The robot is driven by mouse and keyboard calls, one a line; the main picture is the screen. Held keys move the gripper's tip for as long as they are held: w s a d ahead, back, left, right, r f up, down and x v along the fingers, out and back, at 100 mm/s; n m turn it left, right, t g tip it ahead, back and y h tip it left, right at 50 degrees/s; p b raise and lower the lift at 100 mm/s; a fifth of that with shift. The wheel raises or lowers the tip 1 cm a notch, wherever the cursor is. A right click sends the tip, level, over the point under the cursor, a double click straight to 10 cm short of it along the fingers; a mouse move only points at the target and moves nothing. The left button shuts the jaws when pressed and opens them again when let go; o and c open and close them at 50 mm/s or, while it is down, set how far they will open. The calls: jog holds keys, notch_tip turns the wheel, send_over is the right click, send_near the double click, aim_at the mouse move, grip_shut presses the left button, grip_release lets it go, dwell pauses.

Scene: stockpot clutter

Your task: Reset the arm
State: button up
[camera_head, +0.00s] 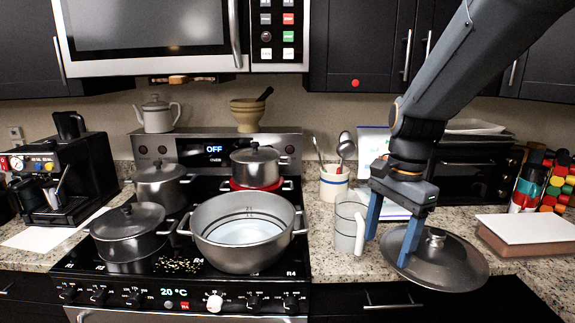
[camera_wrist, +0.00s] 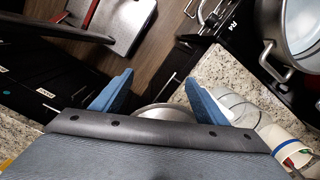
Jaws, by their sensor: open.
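My gripper (camera_head: 391,240) is at the right in the head view, pointing down over the counter with its two blue fingers apart. A dark round pot lid (camera_head: 455,262) with a pale knob lies on the counter's front edge, just below and right of the fingers. One finger overlaps the lid in the picture; I cannot tell whether they touch. In the wrist view, the open fingers (camera_wrist: 158,98) show with part of the lid's rim (camera_wrist: 165,112) between them. Nothing is held. A large open stockpot (camera_head: 243,236) with pale liquid stands on the front right of the stove.
A clear pitcher (camera_head: 347,228) stands close left of my gripper, with a utensil crock (camera_head: 333,185) behind it. Lidded pots (camera_head: 130,230) crowd the stove. A toaster oven (camera_head: 470,170) is behind my arm. A book (camera_head: 530,232) lies to the right.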

jog(key=s+f+n+b, duration=0.1)
jog(key=s+f+n, duration=0.3)
jog(key=f+n, duration=0.2)
jog(key=s+a+f+n+t, duration=0.1)
jog(key=s+f+n, duration=0.2)
jog(key=f+n, duration=0.3)
jog(key=shift+s+a+f+n+h+b, duration=0.15)
jog(key=shift+s+f+n+h+b, duration=0.05)
jog(key=shift+s+n+h+b, duration=0.2)
dwell(1.2)
